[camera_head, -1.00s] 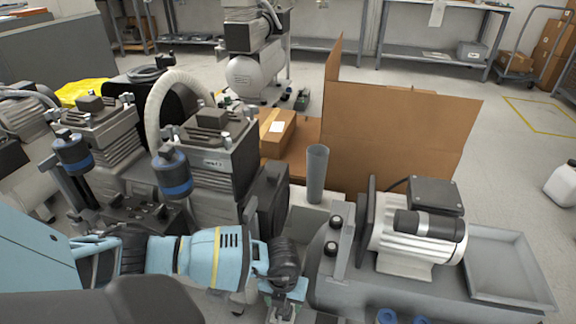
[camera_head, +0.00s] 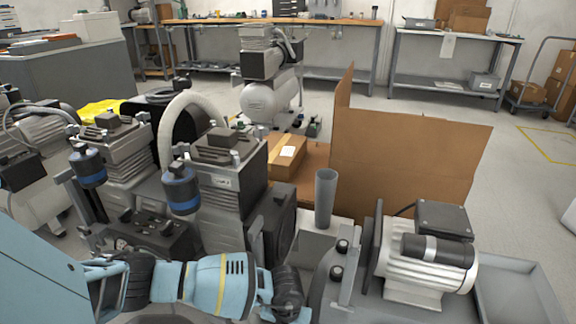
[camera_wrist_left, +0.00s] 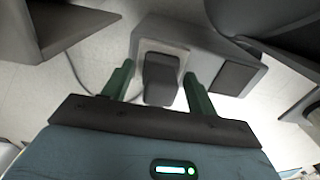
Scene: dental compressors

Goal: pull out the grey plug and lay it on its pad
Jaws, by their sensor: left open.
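In the left wrist view the grey plug (camera_wrist_left: 160,75) sits in a light-framed socket (camera_wrist_left: 152,46) on the face of a grey box (camera_wrist_left: 205,45). My left gripper (camera_wrist_left: 156,73) is open, with one green finger on each side of the plug. I cannot tell whether either finger touches it. A dark square patch (camera_wrist_left: 237,78) lies on the box to the right of the plug; I cannot tell whether it is the pad. In the head view my left arm reaches in from the left, and its fingers are below the picture. My right gripper is not in view.
A compressor with a pale motor (camera_head: 416,270) and a grey tray (camera_head: 520,285) stand at right. A grey upright tube (camera_head: 325,198) and a cardboard sheet (camera_head: 410,165) stand behind. Dark compressors (camera_head: 228,180) crowd the left. A cable (camera_wrist_left: 75,75) runs left of the box.

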